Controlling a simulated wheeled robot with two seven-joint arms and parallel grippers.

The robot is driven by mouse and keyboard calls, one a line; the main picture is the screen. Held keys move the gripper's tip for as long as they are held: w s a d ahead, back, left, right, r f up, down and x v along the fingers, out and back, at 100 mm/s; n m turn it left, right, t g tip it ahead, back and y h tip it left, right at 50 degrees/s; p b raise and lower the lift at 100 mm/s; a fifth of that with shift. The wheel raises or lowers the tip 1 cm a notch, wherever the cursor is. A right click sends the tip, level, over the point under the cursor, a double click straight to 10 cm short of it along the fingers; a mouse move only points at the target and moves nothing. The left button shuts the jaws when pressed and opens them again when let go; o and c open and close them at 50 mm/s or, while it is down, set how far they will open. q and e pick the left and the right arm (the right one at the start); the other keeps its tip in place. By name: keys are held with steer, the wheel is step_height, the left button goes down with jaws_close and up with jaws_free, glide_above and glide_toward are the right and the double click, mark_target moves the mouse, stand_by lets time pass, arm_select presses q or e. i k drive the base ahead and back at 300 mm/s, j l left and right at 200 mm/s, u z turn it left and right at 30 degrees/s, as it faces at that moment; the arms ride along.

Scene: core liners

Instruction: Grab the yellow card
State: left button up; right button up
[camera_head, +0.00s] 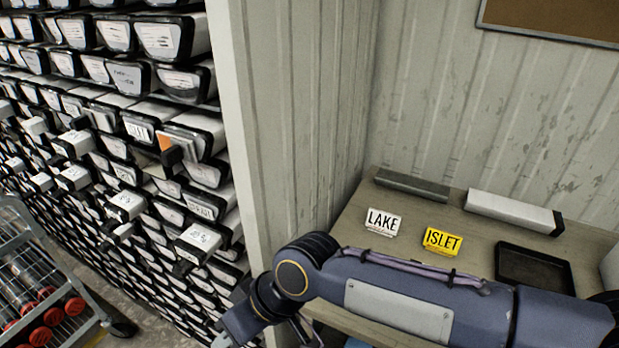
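The yellow card (442,241), marked "ISLET", stands slightly tilted back on the wooden table (350,222) on the right. A white card (382,222), marked "LAKE", stands just left of it. My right arm comes in from the right edge and crosses in front of the table, below both cards. Its gripper hangs at the bottom, left of the table and well apart from the yellow card; its fingertips are partly cut off by the frame edge, so whether it is open cannot be told. My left gripper is not in view.
A black tray (535,268) lies right of the yellow card. A long white box (512,211) and a grey bar (411,187) lie along the table's back. A rack of labelled core boxes (110,130) fills the left, with a metal cart (45,285) before it.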

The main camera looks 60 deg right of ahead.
mark_target(436, 241)
steer(key=z, duration=3)
steer(key=i+j+u, duration=0.15)
steer(key=u, duration=0.2)
steer(key=i+j+u, duration=0.15)
steer(key=u, duration=0.25)
steer(key=i+u, duration=0.2)
steer(key=u, duration=0.15)
